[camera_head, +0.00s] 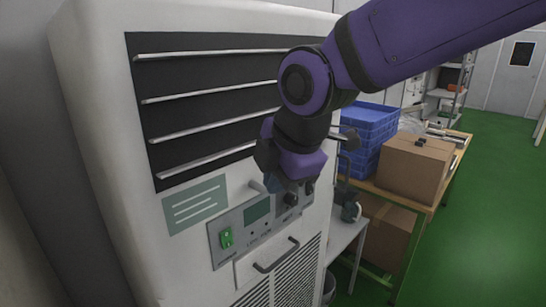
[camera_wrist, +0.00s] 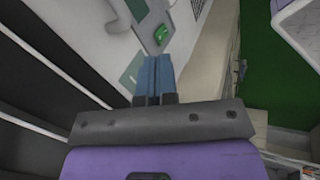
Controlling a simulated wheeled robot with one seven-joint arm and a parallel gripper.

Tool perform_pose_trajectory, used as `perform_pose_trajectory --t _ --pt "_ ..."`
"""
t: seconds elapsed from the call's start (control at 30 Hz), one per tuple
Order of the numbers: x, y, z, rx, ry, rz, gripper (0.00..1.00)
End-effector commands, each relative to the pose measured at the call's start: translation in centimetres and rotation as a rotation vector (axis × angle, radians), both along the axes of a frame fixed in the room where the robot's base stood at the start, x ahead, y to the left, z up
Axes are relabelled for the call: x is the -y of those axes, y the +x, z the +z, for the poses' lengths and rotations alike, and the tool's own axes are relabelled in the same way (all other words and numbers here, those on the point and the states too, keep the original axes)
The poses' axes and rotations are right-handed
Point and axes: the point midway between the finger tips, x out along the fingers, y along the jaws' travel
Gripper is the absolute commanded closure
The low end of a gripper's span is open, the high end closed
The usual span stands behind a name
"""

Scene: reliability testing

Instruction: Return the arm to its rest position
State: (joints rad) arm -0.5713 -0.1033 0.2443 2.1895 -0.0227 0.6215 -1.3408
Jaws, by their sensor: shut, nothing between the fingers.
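My purple and black arm reaches in from the upper right in the head view. My gripper (camera_head: 272,183) is in front of the machine's control panel (camera_head: 230,252), close to its upper right part. In the wrist view the blue fingers of my gripper (camera_wrist: 154,62) are pressed together with nothing between them. The panel carries a green switch (camera_head: 226,237), a small screen and dark knobs, partly hidden by my wrist. The green switch also shows in the wrist view (camera_wrist: 160,34), beyond the fingertips. I cannot tell whether the fingers touch the panel.
The tall white machine (camera_head: 90,60) with dark vents fills the left. A handle (camera_head: 276,255) sticks out below the panel. To the right are blue crates (camera_head: 372,125) and a cardboard box (camera_head: 415,168) on a table. Green floor lies open at far right.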

Motion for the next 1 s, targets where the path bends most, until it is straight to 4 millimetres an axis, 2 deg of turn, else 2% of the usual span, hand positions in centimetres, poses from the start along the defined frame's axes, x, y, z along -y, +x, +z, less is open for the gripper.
perform_pose_trajectory --t 0.03,0.1,0.27,0.4,0.5,0.6,0.7,0.83,1.0 --pt "2.7 0.5 0.9 -0.009 0.022 -0.118 1.00" --pt "6.5 0.7 1.7 -0.031 0.060 -0.303 1.00" --pt "14.6 0.0 3.2 -0.081 0.166 -0.730 1.00" --pt "21.0 -2.0 3.8 -0.120 0.278 -1.096 1.00" --pt "25.0 -4.0 3.9 -0.147 0.371 -1.353 1.00" --pt "28.2 -6.3 3.8 -0.172 0.466 -1.588 1.00" --pt "30.4 -8.3 3.4 -0.194 0.551 -1.779 1.00" --pt "32.0 -10.0 3.0 -0.215 0.629 -1.940 1.00" --pt "32.6 -10.8 2.8 -0.226 0.663 -2.011 1.00"
